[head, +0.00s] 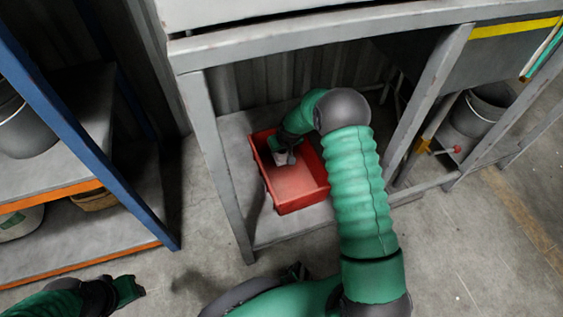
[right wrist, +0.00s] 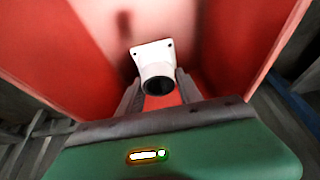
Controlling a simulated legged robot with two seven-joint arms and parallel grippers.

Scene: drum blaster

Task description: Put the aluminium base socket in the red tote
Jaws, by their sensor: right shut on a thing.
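The aluminium base socket (right wrist: 152,52) is a pale piece with a square flange with small holes and a round tube with a dark opening. In the right wrist view it sits between the two fingers of my right gripper (right wrist: 158,92), which is shut on it. The red tote (head: 304,194) stands on the lower shelf of the grey bench in the head view. My right gripper (head: 287,157) is over the tote's far left part, with the pale socket (head: 280,159) just showing below it. I cannot tell whether the socket touches the tote's floor. My left gripper (head: 128,290) is at the lower left, far from the tote; its jaws are unclear.
The grey bench's front left leg (head: 226,180) and top beam (head: 330,42) frame the shelf opening that my right arm reaches into. A blue and orange rack (head: 75,175) stands at the left. A grey bucket (head: 478,112) is at the right. The concrete floor in front is mostly clear.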

